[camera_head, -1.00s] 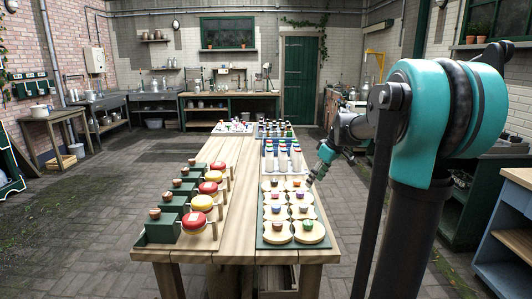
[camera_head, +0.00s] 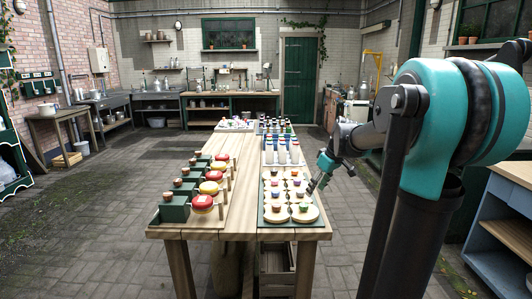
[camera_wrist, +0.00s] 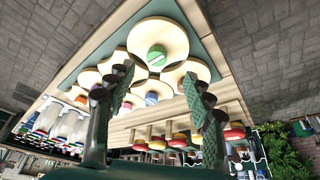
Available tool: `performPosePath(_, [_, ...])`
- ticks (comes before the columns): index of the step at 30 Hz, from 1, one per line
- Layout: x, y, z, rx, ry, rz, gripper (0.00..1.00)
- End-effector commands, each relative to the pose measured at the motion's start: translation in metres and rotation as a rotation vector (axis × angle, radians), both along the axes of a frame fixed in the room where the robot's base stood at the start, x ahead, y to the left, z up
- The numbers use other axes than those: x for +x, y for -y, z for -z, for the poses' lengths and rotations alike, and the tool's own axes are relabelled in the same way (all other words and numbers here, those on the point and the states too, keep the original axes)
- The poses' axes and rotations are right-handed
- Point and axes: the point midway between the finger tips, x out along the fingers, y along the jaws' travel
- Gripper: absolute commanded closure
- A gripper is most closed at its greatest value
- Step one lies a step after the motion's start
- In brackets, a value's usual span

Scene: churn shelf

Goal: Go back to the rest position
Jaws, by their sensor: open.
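My gripper (camera_head: 313,186) is at the right edge of the long wooden table (camera_head: 236,228) in the head view, beside a green tray of pale round discs. In the wrist view my gripper (camera_wrist: 158,95) has its two fingers spread apart with nothing held between them. Beyond the fingers show the pale discs (camera_wrist: 158,38) with small coloured knobs on the green tray (camera_wrist: 203,30). The gap between fingertips and discs is hard to judge.
Red and yellow round pieces (camera_head: 203,202) stand in a row with green boxes (camera_head: 173,210) on the table's left. White bottles (camera_head: 282,156) stand farther back. A blue-grey shelf unit (camera_head: 505,225) is at the right. The paved floor (camera_head: 110,220) at left is open.

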Motion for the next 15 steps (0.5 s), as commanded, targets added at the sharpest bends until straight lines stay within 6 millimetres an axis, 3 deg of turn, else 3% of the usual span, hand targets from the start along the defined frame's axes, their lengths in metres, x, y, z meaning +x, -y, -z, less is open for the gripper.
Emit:
performPosePath(8, [-0.052, -0.003, 0.038, -0.01, -0.02, 0.149, 0.47])
performPosePath(11, [-0.079, -0.004, 0.058, -0.014, -0.025, 0.227, 0.47])
performPosePath(15, [-0.134, -0.003, 0.096, -0.018, -0.029, 0.374, 0.47])
